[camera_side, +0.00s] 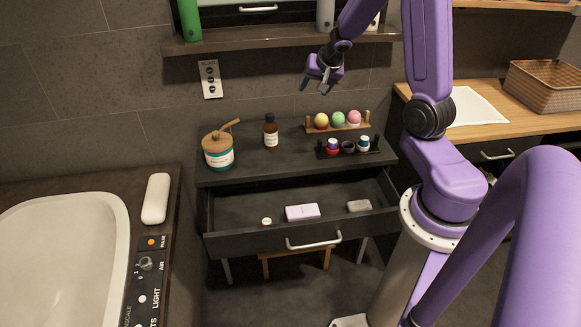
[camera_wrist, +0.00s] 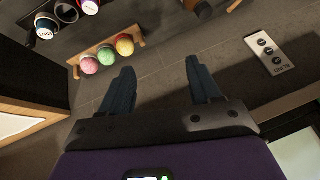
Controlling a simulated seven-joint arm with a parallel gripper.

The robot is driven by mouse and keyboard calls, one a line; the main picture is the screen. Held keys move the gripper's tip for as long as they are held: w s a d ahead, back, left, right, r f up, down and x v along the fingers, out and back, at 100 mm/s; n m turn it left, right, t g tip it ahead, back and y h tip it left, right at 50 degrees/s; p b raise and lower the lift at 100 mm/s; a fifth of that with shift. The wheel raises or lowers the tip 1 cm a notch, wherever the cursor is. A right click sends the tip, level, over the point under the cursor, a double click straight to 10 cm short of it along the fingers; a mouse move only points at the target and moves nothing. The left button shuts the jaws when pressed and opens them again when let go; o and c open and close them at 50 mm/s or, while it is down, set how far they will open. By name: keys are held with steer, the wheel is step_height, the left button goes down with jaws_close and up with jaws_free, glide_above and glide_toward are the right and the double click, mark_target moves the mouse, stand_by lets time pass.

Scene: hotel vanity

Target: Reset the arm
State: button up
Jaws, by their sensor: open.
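My gripper (camera_side: 319,85) is raised in the air above the dark vanity cabinet (camera_side: 285,172), just below the upper shelf's front edge in the side view. It is empty. In the wrist view, my gripper (camera_wrist: 162,88) shows its two dark fingers spread apart with bare wall and surface between them. My purple arm bends down to it from the upper right in the side view.
An open drawer (camera_side: 230,243) holds a pink-lilac box (camera_side: 302,212), a grey block (camera_side: 359,206) and a small white item. A jar (camera_side: 218,150), brown bottle (camera_side: 271,132), rack of coloured balls (camera_side: 338,121) and small-jar rack (camera_side: 349,149) stand on top. An upper shelf (camera_side: 283,42) is close.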

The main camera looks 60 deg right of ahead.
steer(key=s+a+r+n+y, duration=0.1)
steer(key=a+r+n+y, duration=0.3)
steer(key=a, duration=0.8)
steer(key=a+r+n+y, duration=0.1)
steer(key=a+n+y, duration=0.3)
steer(key=a, duration=0.8)
steer(key=s+a+n+g, duration=0.3)
steer(key=s+a+n, duration=0.2)
steer(key=s, duration=0.4)
steer(key=s+a+n+g, duration=0.3)
steer(key=s+a+n, duration=0.2)
steer(key=s, duration=0.4)
steer(key=s+d+n+h, duration=0.4)
steer(key=s+d+n, duration=0.1)
steer(key=s, duration=0.3)
steer(key=shift+s+d+r+h, duration=0.15)
steer(key=shift+d+r+h, duration=0.05)
steer(key=shift+r+h, duration=0.1)
steer(key=shift+c, duration=0.4)
